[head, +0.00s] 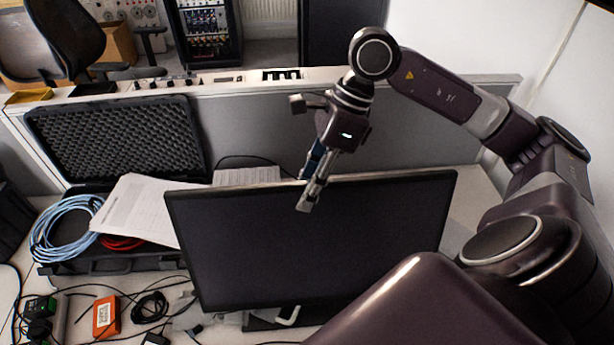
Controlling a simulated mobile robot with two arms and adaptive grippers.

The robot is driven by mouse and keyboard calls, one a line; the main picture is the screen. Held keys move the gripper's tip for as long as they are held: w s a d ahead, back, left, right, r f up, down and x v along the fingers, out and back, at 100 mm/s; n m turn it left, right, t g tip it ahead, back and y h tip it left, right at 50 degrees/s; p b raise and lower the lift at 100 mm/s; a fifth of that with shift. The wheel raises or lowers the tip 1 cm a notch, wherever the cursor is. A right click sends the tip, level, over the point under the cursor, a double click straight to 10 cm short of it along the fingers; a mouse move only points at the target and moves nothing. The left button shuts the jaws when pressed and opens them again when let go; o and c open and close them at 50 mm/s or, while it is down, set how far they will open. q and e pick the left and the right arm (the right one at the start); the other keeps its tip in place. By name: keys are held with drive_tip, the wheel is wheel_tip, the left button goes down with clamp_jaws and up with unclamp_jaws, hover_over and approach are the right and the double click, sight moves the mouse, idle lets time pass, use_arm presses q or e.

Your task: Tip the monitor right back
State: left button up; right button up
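The black monitor (250,255) stands on the desk with its dark screen toward me. Its top edge slopes slightly up to the right in the picture, and my own arm and body cover its lower right corner. My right gripper (309,194) reaches down to the middle of the monitor's top edge. One grey finger overlaps the front of the frame there; whether it touches cannot be told. The far side of the fingers is hidden, so their opening is unclear. My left gripper is not in view.
A grey partition (420,135) stands close behind the monitor. An open foam-lined case (118,135) with papers (140,208) and a blue cable coil (62,230) lies to the left. An orange box (106,317) and loose black cables lie at the front left.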

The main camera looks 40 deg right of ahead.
drive_tip(key=shift+w+d+f, duration=0.1)
drive_tip(key=shift+w, duration=0.05)
idle(0.4)
drive_tip(key=shift+d+r, duration=0.15)
drive_tip(key=shift+r, duration=0.3)
drive_tip(key=v, duration=1.1)
